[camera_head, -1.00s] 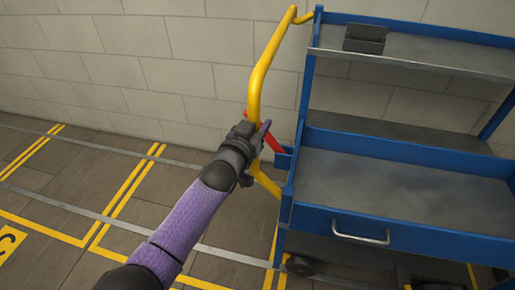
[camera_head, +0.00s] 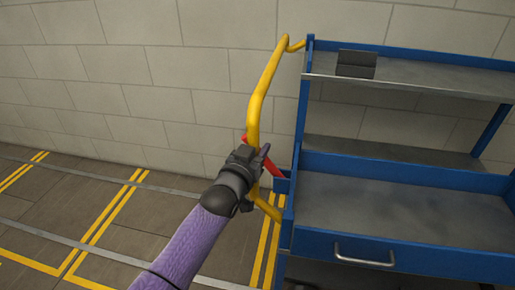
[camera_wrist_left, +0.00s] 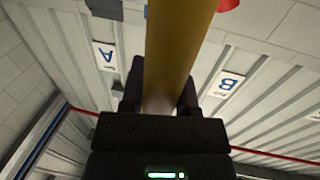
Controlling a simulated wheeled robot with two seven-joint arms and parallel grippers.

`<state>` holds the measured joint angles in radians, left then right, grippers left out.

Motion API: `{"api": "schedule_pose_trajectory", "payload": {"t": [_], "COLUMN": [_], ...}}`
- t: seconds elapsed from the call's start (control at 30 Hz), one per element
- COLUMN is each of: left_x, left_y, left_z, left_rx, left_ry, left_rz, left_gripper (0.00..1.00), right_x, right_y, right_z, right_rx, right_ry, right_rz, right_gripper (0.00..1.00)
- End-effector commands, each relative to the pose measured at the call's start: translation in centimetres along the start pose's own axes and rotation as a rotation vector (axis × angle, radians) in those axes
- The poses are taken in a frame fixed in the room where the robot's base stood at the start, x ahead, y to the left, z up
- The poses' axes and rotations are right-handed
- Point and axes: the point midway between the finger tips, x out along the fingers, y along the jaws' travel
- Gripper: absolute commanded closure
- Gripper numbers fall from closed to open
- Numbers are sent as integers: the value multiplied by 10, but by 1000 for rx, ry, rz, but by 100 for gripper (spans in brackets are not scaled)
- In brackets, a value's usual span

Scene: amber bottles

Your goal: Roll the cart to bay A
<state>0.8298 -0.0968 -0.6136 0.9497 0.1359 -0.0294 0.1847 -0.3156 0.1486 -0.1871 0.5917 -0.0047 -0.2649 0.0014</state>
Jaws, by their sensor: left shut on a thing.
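The blue cart (camera_head: 395,250) with grey shelves stands on the right in the head view, against the tiled wall. Its yellow push handle (camera_head: 262,92) rises at its left end. My left gripper (camera_head: 257,160) is shut on the lower upright part of the handle. In the left wrist view the yellow bar (camera_wrist_left: 177,50) runs between the fingers of my left gripper (camera_wrist_left: 160,95). A red lever (camera_head: 277,172) sits beside the handle. My right gripper is not in view.
Yellow floor lines (camera_head: 102,220) mark bays on the brown floor to the left, which is clear. A dark box (camera_head: 356,64) rests on the cart's top shelf. The tiled wall (camera_head: 130,70) runs close behind.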

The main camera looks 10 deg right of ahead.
Motion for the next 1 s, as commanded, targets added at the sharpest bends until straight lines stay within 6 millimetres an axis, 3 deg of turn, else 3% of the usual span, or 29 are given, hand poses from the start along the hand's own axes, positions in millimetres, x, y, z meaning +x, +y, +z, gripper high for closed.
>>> {"api": "schedule_pose_trajectory", "payload": {"t": [0.07,0.1,0.23,0.47,0.57,0.8,1.0], "left_x": [0,0,0,-1,-9,-61,-94], "left_y": [-1,-1,0,0,0,-1,-1], "left_z": [1,1,1,0,-3,-7,-2], "left_rx": [0,0,-1,-1,-1,-1,0], "left_ry": [-2,-2,-1,0,1,1,-1], "left_rz": [-1,-1,-1,0,-1,-2,-2], "left_gripper": [100,52,26,26,26,26,26], "right_x": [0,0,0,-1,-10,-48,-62], "right_y": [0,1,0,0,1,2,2], "right_z": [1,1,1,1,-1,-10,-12], "right_rx": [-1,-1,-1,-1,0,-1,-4], "right_ry": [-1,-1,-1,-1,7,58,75], "right_rz": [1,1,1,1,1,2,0], "right_gripper": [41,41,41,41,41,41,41]}}
